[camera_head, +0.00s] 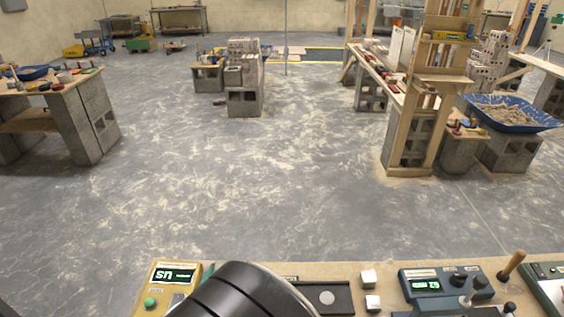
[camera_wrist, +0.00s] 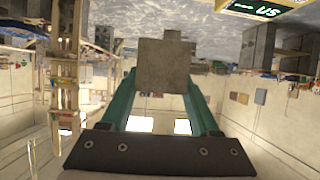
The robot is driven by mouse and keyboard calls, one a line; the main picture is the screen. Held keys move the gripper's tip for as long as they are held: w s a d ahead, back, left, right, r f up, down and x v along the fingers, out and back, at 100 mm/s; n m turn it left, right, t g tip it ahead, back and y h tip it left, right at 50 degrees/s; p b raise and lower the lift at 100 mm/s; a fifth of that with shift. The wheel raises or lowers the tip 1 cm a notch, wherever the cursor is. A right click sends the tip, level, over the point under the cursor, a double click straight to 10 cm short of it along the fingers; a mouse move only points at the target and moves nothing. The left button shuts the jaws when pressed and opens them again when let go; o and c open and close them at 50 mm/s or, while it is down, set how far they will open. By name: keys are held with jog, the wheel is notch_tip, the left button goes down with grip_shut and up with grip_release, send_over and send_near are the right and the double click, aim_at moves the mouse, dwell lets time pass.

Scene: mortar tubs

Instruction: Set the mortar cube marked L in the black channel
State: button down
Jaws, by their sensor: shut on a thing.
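In the wrist view my gripper (camera_wrist: 163,92) has its teal fingers shut on a grey mortar cube (camera_wrist: 163,66). No mark shows on the face of the cube turned to the camera, so I cannot read a letter. A dark, flat black piece with a round grey disc (camera_head: 327,297), which may be the black channel, lies on the bench in the head view, partly hidden by my dark arm. Two pale cubes (camera_head: 368,277) and (camera_head: 373,303) stand to its right, their marks unreadable.
A yellow device with a green display (camera_head: 170,280) stands left of my arm on the bench (camera_head: 300,268). A blue-grey device (camera_head: 440,282) with knobs and a wooden-handled tool (camera_head: 511,265) are at the right. Bare bench shows along the back edge.

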jog(key=s+a+f, duration=0.1)
jog(key=s+f, duration=0.5)
jog(key=s, duration=0.4)
jog(key=f, duration=0.8)
jog(key=shift+w+a+f, duration=0.1)
jog(key=shift+w+a, duration=0.1)
jog(key=shift+w, duration=0.05)
jog(key=shift+f, duration=0.1)
jog(key=shift+c, duration=0.6)
grip_release()
jog(key=shift+s+r, duration=0.25)
jog(key=shift+s, duration=0.1)
jog(key=v, duration=1)
jog(key=shift+s+a+r, duration=0.1)
jog(key=shift+s, duration=0.15)
jog(key=shift+o, duration=0.4)
jog(key=shift+s+r, duration=0.15)
jog(key=shift+s, duration=0.2)
